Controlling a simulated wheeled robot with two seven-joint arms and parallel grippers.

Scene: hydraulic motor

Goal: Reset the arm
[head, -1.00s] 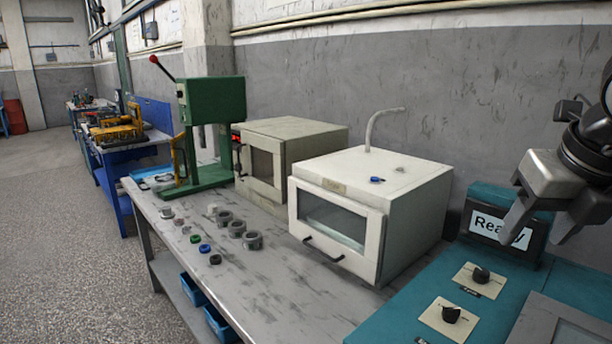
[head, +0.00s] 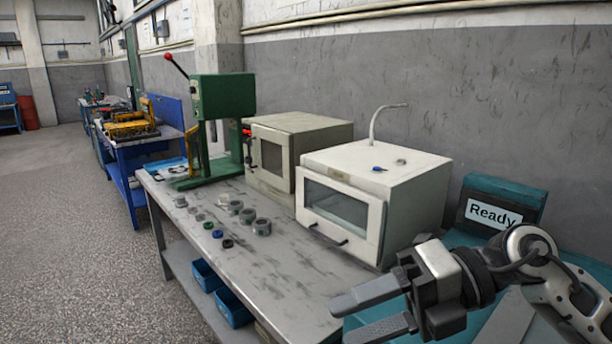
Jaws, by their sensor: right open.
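My right gripper (head: 372,313) is in the lower right of the head view. Its two grey fingers point left and are spread apart, with nothing between them. It is in front of the white oven's lower right corner, over the front of the workbench and the teal console. My right arm comes in from the lower right and hides much of the console. My left gripper is not in view.
The grey workbench (head: 280,267) bears a white oven (head: 412,187), a beige oven (head: 306,134), a green press (head: 225,97) and several small round parts (head: 235,207). A teal console with a "Ready" sign (head: 493,214) stands right. Blue bins (head: 232,307) sit below.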

